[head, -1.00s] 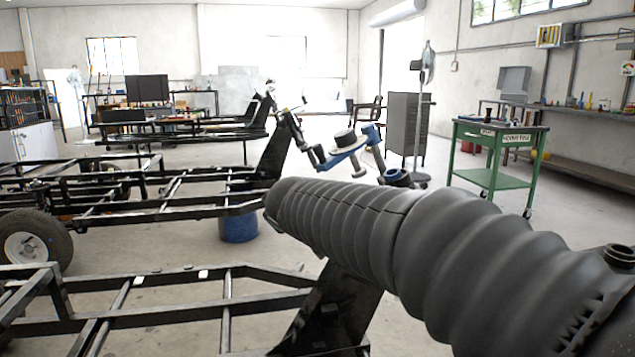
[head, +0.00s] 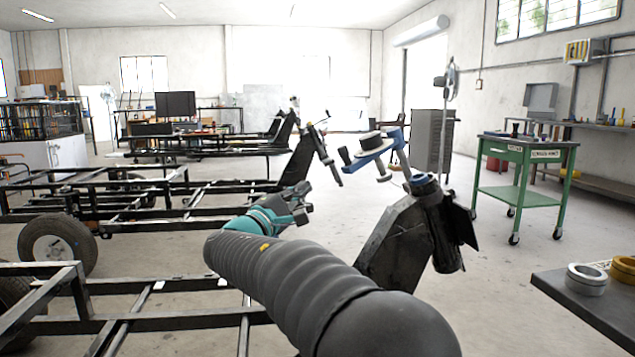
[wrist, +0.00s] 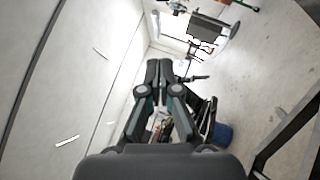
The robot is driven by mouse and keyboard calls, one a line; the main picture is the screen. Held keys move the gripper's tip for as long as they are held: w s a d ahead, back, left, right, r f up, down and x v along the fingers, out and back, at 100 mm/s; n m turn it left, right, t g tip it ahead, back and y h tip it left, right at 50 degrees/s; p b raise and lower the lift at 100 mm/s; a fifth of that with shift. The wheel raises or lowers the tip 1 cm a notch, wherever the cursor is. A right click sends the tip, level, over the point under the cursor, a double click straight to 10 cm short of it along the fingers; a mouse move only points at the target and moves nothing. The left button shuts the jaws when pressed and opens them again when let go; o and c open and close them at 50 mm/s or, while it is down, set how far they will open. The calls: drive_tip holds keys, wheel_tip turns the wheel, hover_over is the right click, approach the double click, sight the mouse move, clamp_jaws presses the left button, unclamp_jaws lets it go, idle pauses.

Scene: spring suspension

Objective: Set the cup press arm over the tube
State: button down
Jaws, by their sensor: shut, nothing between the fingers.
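A blue press arm (head: 375,145) with a round dark-and-pale cup part on top stands out tilted in the middle of the head view. It is up and to the left of a dark upright tube (head: 447,250) beside a black frame bracket (head: 395,245). A blue-grey collar (head: 426,188) shows at the top of the bracket. The arm is not over the tube in this view. My gripper (head: 303,198) is left of and below the blue arm, apart from it. In the wrist view my gripper (wrist: 165,68) has its fingers together and empty.
Black chassis frames (head: 130,315) fill the left, with a wheel (head: 58,248). A dark bench (head: 590,305) with a silver ring (head: 586,278) and a yellow ring (head: 622,270) is at lower right. A green cart (head: 525,170) stands behind. Floor between is clear.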

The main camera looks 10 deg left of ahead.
drive_tip(key=w+d+r, duration=0.3)
drive_tip(key=w+d, duration=0.2)
drive_tip(key=d, duration=0.1)
drive_tip(key=shift+d, duration=0.2)
idle(0.4)
drive_tip(key=shift+d, duration=0.15)
idle(0.3)
